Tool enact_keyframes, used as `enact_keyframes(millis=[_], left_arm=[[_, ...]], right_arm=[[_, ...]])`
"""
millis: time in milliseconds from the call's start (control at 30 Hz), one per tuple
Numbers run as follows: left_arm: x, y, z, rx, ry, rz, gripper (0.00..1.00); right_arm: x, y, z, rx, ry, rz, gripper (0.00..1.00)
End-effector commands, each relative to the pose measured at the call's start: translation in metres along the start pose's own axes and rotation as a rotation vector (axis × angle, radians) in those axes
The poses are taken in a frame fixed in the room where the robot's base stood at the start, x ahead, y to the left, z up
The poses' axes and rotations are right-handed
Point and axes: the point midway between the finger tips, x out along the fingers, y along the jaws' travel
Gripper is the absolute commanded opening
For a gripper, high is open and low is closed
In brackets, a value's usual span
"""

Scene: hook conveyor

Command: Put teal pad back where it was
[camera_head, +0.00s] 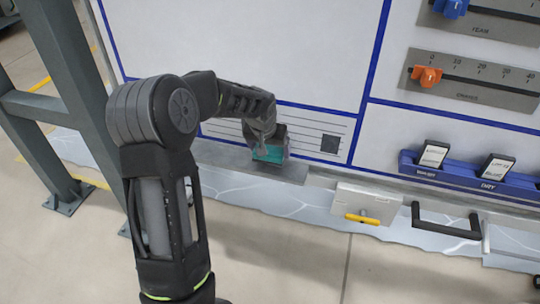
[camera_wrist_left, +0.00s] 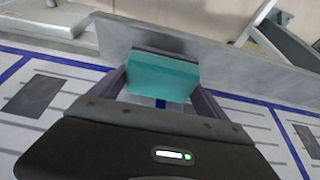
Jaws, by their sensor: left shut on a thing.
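The teal pad (camera_head: 268,154) is a small block with a dark backing. It also shows in the left wrist view (camera_wrist_left: 161,76), between the two fingers. My left gripper (camera_head: 266,143) is shut on the pad, in front of the lined panel and close to the grey ledge (camera_head: 225,158). Whether the pad touches the ledge cannot be told. In the left wrist view the ledge (camera_wrist_left: 225,55) lies just beyond the pad. My right gripper is not in view.
Right of the ledge are a white box with a yellow handle (camera_head: 362,217) and a black bar handle (camera_head: 446,222). A blue tray (camera_head: 467,178) holds two dark-and-white blocks. Orange (camera_head: 427,76) and blue (camera_head: 451,8) sliders sit above. A grey post frame (camera_head: 75,100) stands at left.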

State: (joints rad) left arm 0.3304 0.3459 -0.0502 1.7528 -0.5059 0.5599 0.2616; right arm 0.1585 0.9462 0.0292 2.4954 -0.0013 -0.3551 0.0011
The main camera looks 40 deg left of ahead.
Motion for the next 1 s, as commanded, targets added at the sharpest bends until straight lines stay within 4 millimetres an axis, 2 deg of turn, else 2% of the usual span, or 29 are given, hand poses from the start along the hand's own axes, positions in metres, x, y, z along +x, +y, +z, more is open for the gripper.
enact_keyframes(millis=[267, 500, 600, 900, 933, 1000], left_arm=[[0.002, 0.0, 0.001, 0.0, -0.001, 0.0, 0.54], [0.03, 0.0, 0.013, 0.0, -0.003, 0.001, 0.54], [0.036, 0.0, 0.011, 0.001, -0.001, 0.0, 0.54], [0.039, 0.0, 0.012, 0.0, 0.0, 0.0, 0.54], [0.039, 0.0, 0.012, 0.0, 0.0, 0.0, 0.87], [0.038, 0.0, 0.012, 0.0, 0.0, 0.0, 0.93]], right_arm=[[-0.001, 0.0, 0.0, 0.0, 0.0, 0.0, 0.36], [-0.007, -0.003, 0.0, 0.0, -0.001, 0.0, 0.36], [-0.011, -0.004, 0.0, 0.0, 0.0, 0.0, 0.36], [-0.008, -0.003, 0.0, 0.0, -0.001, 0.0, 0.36], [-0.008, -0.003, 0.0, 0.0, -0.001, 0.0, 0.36], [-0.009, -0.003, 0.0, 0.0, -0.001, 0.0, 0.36]])
